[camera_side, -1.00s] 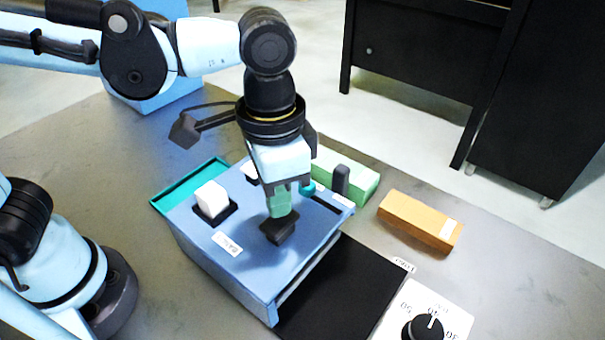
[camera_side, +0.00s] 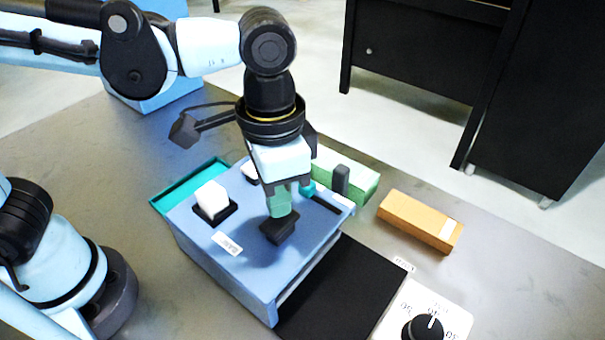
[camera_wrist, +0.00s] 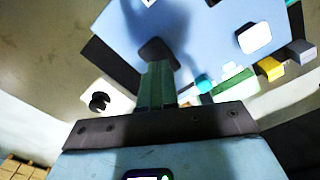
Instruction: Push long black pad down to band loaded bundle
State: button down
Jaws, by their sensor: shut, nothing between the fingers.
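The long black pad (camera_side: 279,230) sits on top of the blue box-shaped machine (camera_side: 225,262), near its front edge. It also shows in the wrist view (camera_wrist: 154,48), just past my fingertips. My gripper (camera_side: 281,212) points down with its green fingers shut and empty. The fingertips are right at the pad's top; I cannot tell whether they touch or hover slightly above it. In the wrist view my gripper (camera_wrist: 157,68) covers part of the pad. No bundle can be made out in either view.
A white block (camera_side: 211,199) stands in a black recess on the machine. A teal tray (camera_side: 180,189) lies behind it. A green block (camera_side: 358,188), an orange block (camera_side: 421,221) and a dial (camera_side: 423,329) are to the right. A black mat (camera_side: 345,290) lies in front.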

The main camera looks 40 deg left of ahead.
aim_at(280, 219)
jog(key=shift+f, duration=0.15)
jog(key=shift+f, duration=0.35)
jog(key=shift+f, duration=1.15)
jog(key=shift+r, duration=3.55)
jog(key=shift+a, duration=0.1)
jog(key=w+a+n+t, duration=0.1)
jog(key=a, duration=0.2)
jog(key=w+a+f+n+t, duration=0.1)
jog(key=a, duration=0.2)
jog(key=w+a+f+t+h, duration=0.1)
jog(key=a, duration=0.2)
jog(key=shift+w+a+f+n, duration=0.1)
jog(key=shift+w+a+n, duration=0.1)
jog(key=shift+n, duration=0.2)
jog(key=a+f+n+t+y, duration=0.1)
jog(key=a+f+n+t, duration=0.1)
jog(key=a, duration=0.8)
jog(key=shift+w+a+f+n+t, duration=0.2)
jog(key=shift+w+f+n+t, duration=0.3)
jog(key=shift+t, duration=0.6)
